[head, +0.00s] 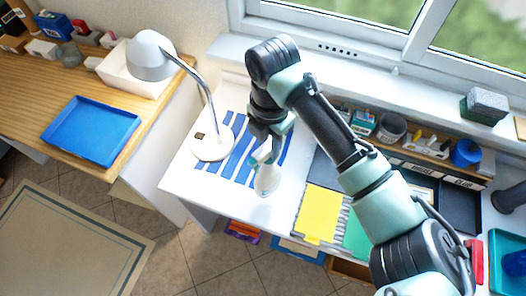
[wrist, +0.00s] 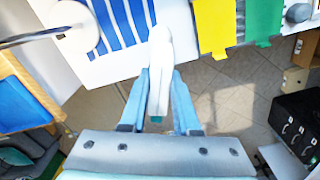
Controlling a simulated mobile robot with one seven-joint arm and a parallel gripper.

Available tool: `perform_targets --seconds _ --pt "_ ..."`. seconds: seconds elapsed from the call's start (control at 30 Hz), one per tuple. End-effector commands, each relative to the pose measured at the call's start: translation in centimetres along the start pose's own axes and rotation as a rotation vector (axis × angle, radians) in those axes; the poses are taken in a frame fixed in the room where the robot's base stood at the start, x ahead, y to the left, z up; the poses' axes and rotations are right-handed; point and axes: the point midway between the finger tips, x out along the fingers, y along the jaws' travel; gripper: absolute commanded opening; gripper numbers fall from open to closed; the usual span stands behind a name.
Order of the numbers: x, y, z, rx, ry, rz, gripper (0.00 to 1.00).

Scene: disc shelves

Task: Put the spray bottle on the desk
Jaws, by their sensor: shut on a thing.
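The spray bottle (head: 267,181) is white and slim. It stands over the front part of the white desk (head: 180,182) in the head view, right of the lamp base. My gripper (head: 262,153) is shut on its upper part. In the wrist view the bottle (wrist: 160,65) lies between the two blue fingers of my gripper (wrist: 159,105), with a small teal part near the finger bases. Whether the bottle's bottom touches the desk I cannot tell.
A white desk lamp (head: 212,143) stands left of the bottle beside a blue-striped mat (head: 240,150). A yellow folder (head: 318,213) and a green one (head: 357,238) lie to the right. A wooden table with a blue tray (head: 92,130) is at left. Bare desk shows near the front left.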

Motion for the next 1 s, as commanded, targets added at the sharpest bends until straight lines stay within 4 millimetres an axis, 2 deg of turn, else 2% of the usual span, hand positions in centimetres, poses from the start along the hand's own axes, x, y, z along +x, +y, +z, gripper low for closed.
perform_targets --seconds 0.5,1.0 --pt "5.6 0.0 0.1 0.003 -0.002 0.002 0.0" --pt "6.5 0.1 0.0 0.002 -0.002 0.003 0.0"
